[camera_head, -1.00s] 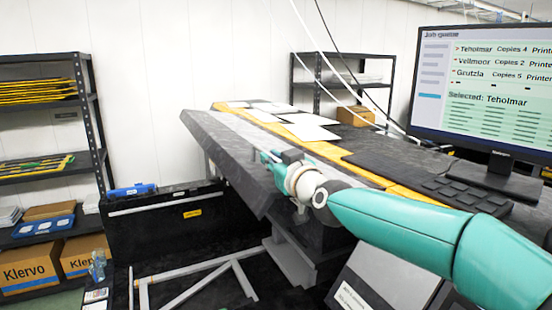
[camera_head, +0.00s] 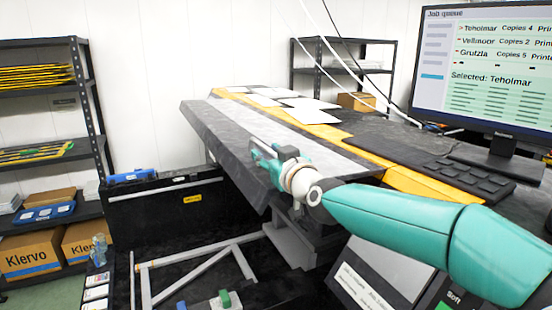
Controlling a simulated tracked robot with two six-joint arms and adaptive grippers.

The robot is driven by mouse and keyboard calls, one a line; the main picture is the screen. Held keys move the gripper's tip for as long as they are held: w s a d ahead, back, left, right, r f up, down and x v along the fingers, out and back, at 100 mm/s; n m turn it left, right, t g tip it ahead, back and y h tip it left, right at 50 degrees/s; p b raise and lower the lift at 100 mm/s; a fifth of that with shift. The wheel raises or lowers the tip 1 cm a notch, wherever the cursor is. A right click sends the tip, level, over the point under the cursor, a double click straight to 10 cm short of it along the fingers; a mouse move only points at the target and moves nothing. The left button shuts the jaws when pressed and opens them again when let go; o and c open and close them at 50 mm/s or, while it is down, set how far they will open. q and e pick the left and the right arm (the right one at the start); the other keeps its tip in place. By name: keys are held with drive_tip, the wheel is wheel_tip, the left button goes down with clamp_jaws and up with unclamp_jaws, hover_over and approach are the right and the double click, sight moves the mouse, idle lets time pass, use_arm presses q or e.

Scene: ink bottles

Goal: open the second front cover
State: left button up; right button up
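A long dark grey panel (camera_head: 207,131) with a lighter grey strip runs along the front of the machine, its outer edge raised above the black lower body. I cannot tell for sure which part is the second front cover. My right gripper (camera_head: 263,160), with a teal and grey hand, is at the near end of this panel, over its outer edge. Its fingertips point left and are partly hidden by the hand, so contact and opening are unclear.
A black body section (camera_head: 165,222) with a yellow label stands at left, a blue object (camera_head: 132,176) on its top edge. Small green and blue parts (camera_head: 224,299) show at the bottom edge. A monitor (camera_head: 487,75) stands at right, shelves (camera_head: 88,100) at left.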

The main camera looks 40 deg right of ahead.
drive_tip(key=v, duration=1.2)
drive_tip(key=p+v, duration=0.3)
drive_tip(key=v, duration=1.6)
drive_tip(key=shift+s, duration=0.25)
idle(0.9)
drive_tip(key=shift+d+r, duration=0.15)
idle(0.6)
